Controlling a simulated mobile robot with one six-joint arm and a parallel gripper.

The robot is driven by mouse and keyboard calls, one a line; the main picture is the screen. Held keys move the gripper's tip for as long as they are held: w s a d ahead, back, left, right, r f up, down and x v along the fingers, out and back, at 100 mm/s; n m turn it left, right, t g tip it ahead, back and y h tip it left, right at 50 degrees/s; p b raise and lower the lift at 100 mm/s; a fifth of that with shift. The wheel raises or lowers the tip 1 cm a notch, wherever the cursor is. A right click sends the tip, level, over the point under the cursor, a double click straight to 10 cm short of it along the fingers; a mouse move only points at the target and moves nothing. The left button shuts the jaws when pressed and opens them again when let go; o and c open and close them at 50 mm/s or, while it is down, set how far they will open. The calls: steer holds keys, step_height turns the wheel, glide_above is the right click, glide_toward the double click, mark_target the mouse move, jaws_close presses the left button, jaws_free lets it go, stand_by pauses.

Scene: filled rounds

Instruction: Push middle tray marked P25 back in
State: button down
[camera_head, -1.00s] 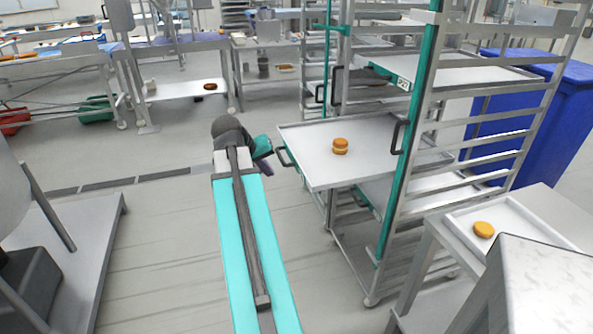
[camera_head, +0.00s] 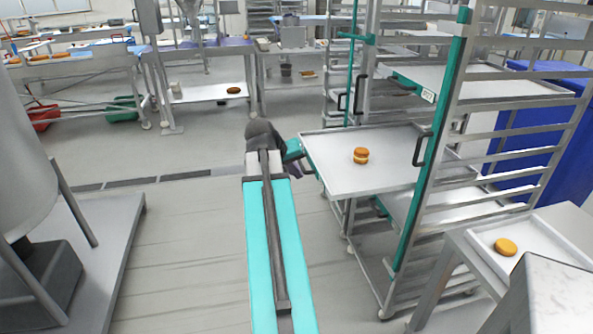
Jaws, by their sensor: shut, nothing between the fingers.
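A flat grey tray (camera_head: 345,180) sticks out of the left side of a metal rack, with a filled round (camera_head: 361,156) on it. A small label (camera_head: 428,95) sits on the rack post above; its text is too small to read surely. Another tray level (camera_head: 490,85) lies higher in the rack, and one lower (camera_head: 410,205). My gripper (camera_head: 300,153) is shut and empty at the tray's outer left edge, by its dark handle, which it partly hides. I cannot tell whether it touches the tray.
The rack has teal posts (camera_head: 432,150) and a dark door handle (camera_head: 420,148) beside the tray. A side table with a small tray (camera_head: 480,236) and round (camera_head: 506,247) stands at right front. A blue bin (camera_head: 545,150) is behind. Floor left of the rack is clear.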

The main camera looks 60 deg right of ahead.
steer(key=s+d+f+p, duration=0.2)
steer(key=s+d+f, duration=0.1)
steer(key=d+f, duration=0.3)
steer(key=shift+s+d+f, duration=0.15)
steer(key=shift+s+d, duration=0.2)
steer(key=shift+d, duration=0.35)
